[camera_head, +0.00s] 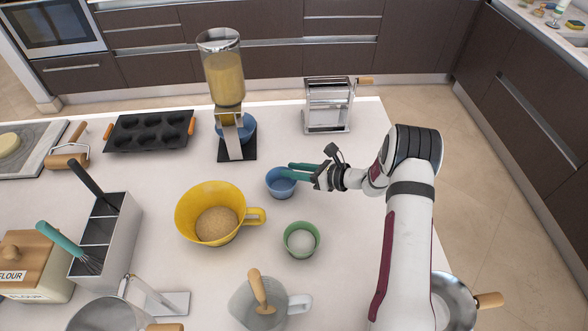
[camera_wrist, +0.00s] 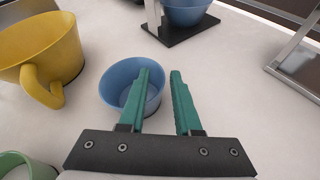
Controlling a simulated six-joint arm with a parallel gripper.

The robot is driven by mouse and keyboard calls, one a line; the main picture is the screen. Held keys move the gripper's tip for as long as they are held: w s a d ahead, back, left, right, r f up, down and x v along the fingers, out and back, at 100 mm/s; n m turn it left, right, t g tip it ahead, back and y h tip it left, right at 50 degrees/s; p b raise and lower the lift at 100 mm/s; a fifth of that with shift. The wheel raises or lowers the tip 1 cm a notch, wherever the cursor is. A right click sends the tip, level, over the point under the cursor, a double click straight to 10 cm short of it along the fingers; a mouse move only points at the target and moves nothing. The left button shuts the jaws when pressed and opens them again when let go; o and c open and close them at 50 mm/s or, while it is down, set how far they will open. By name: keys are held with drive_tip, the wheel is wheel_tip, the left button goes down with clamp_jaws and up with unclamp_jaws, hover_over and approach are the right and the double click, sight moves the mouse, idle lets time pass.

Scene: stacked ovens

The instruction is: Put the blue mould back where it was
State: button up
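A small blue mould (camera_head: 280,185) stands upright on the white table, just right of the yellow jug. In the wrist view it (camera_wrist: 112,88) looks empty where its inside shows. My gripper (camera_head: 287,170), with green fingers, reaches in from the right at this mould. In the wrist view my gripper (camera_wrist: 159,72) is open, one finger over the mould's opening and the other outside its right rim. I cannot tell whether they touch it. A second blue mould (camera_head: 248,128) sits under the dispenser, partly hidden by its stand; it also shows in the wrist view (camera_wrist: 187,12).
The yellow jug (camera_head: 187,218) with grainy contents and a green bowl (camera_head: 301,252) with white contents stand close by. The dispenser (camera_head: 224,75) and a pasta machine (camera_head: 327,105) stand behind. A black muffin tray (camera_head: 150,131) lies at back left. Table between the moulds is clear.

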drive_tip(key=shift+r, duration=0.1)
drive_tip(key=v, duration=1.2)
drive_tip(key=s+a+r+n+g+h, duration=0.2)
drive_tip(key=s+a+r+n+g, duration=0.5)
drive_tip(key=s+a+r+n, duration=0.55)
drive_tip(key=s+d+r+n+h, duration=0.1)
drive_tip(key=s+d+n+h, duration=0.1)
drive_tip(key=s, duration=0.8)
drive_tip(key=s+d+n+h, duration=0.3)
drive_tip(key=s+n+h, duration=0.2)
drive_tip(key=s, duration=0.5)
drive_tip(key=shift+s+d+r+n+g, duration=0.2)
drive_tip(key=shift+s+r+n+g, duration=0.2)
drive_tip(key=shift+n, duration=0.45)
